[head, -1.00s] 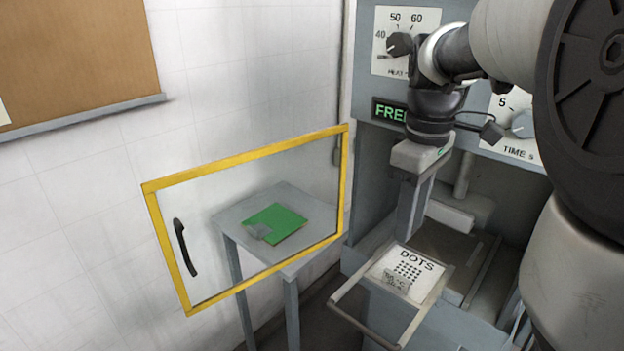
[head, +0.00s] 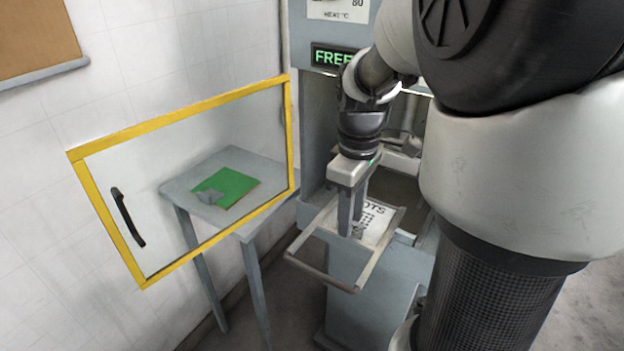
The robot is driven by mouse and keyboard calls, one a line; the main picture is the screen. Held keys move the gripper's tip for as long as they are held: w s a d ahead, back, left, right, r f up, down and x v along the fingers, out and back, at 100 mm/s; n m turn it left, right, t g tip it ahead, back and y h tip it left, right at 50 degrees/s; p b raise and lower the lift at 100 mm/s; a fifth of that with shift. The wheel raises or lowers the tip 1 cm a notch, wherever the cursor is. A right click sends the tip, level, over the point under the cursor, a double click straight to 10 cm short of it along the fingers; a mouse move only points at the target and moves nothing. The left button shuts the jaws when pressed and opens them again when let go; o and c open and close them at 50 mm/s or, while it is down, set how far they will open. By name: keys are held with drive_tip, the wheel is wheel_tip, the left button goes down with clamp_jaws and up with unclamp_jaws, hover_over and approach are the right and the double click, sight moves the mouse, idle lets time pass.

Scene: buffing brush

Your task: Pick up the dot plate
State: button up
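The dot plate (head: 375,222) is a white plate marked "DOTS" with rows of black dots. It lies on the pulled-out tray (head: 322,275) at the front of the grey machine. My gripper (head: 350,232) points down over the plate's left part, with its fingertips at or just above the plate. The fingers and wrist hide part of the lettering and dots. The fingers overlap from this angle, so the gap between them and any contact with the plate cannot be made out.
A glass door with a yellow frame (head: 180,115) and black handle (head: 128,217) stands open at the left. Behind it a grey side table (head: 180,187) holds a green plate (head: 232,187) with a small grey piece. The machine's display (head: 333,57) shows green letters.

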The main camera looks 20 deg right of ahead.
clamp_jaws()
drive_tip(key=shift+r, duration=0.15)
